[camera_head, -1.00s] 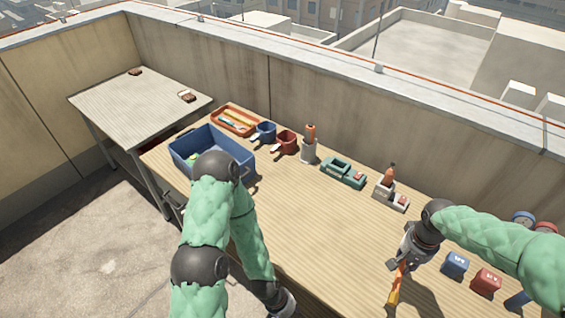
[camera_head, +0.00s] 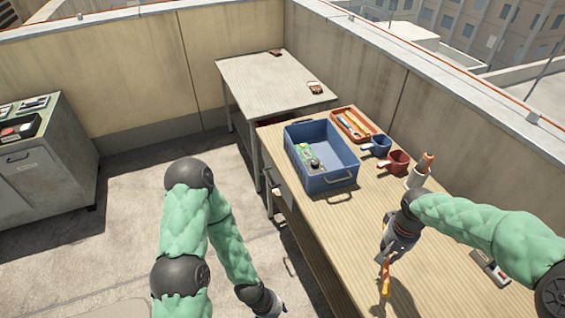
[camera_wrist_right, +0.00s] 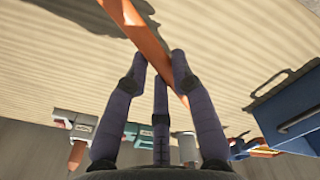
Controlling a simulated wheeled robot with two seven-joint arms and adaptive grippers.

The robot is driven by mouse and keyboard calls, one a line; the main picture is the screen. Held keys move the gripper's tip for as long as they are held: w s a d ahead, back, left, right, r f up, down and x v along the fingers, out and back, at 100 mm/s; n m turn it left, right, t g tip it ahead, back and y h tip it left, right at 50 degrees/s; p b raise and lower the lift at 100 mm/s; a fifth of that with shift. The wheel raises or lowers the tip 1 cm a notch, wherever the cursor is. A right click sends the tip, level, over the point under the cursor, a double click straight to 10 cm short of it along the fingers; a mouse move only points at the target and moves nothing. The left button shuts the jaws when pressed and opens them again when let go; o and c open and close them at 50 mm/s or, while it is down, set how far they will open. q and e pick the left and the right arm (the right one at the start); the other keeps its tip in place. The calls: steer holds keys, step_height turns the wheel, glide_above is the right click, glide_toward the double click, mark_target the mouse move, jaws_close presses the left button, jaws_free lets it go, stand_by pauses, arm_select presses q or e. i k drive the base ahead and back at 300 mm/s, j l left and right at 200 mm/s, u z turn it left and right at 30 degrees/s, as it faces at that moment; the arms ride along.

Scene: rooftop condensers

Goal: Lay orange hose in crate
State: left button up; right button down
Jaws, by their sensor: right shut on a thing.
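My right gripper (camera_head: 387,250) is shut on the orange hose (camera_head: 385,284) and holds it over the wooden bench. In the right wrist view the orange hose (camera_wrist_right: 145,38) runs slantwise between the fingers (camera_wrist_right: 165,72). The blue crate (camera_head: 309,184) stands on the bench to the left of my right gripper, with a green item (camera_head: 306,154) inside. A corner of the crate (camera_wrist_right: 275,112) shows at the right of the wrist view. My left gripper (camera_head: 272,306) hangs low beside the bench at the bottom, and its fingers are too small to read.
An orange tray (camera_head: 352,126), a blue cup (camera_head: 377,146), a red cup (camera_head: 396,162) and a white holder (camera_head: 417,178) line the bench's back. A side table (camera_head: 272,85) stands beyond the crate. Bench top (camera_head: 340,232) is clear between crate and right gripper.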

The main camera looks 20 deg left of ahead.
mark_target(325, 161)
steer(key=j+u, duration=0.1)
steer(key=u, duration=0.35)
steer(key=i+u, duration=0.1)
steer(key=u, duration=0.35)
steer(key=j+u, duration=0.1)
steer(key=u, duration=0.35)
steer(key=i+u, duration=0.1)
steer(key=u, duration=0.3)
steer(key=i+z, duration=0.1)
steer(key=i, duration=0.45)
steer(key=i+j+z, duration=0.1)
steer(key=i, duration=0.5)
steer(key=i+j+z, duration=0.15)
steer(key=i, duration=0.4)
steer(key=i+z, duration=0.4)
steer(key=i+l+z, duration=0.1)
steer(key=z, duration=0.35)
steer(key=i+j+z, duration=0.2)
steer(key=i+z, duration=0.2)
steer(key=i+j+z, duration=0.2)
steer(key=z, duration=0.7)
steer(key=i+l, duration=0.15)
steer(key=l, duration=0.15)
steer(key=i+l, duration=0.2)
